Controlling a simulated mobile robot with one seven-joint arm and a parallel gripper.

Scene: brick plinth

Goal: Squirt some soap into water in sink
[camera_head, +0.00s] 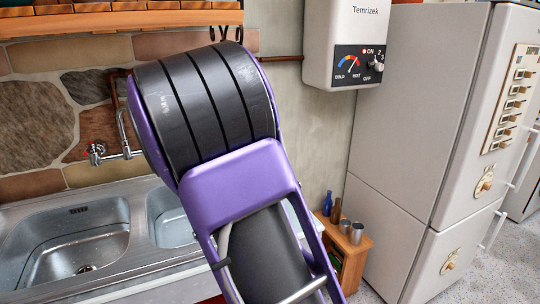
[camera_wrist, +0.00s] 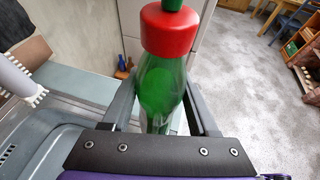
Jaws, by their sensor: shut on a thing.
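A green bottle with a red cap (camera_wrist: 165,85) is upright in the wrist view, held between the two dark fingers of my gripper (camera_wrist: 161,95). Its lower part is hidden behind the gripper's body. The head view shows my purple and black arm but not the gripper or the bottle. The metal sink has a left basin (camera_head: 110,225) and a right basin (camera_head: 157,207), partly hidden by my arm. The left basin looks empty. I cannot tell whether there is water in the right one. A tap (camera_head: 99,153) is on the wall above.
A low wooden stand (camera_head: 352,258) with bottles and cups is right of the sink. A fridge (camera_head: 425,120) and a water heater (camera_head: 330,50) are at right. A white-bristled brush (camera_wrist: 18,85) shows at the wrist view's left.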

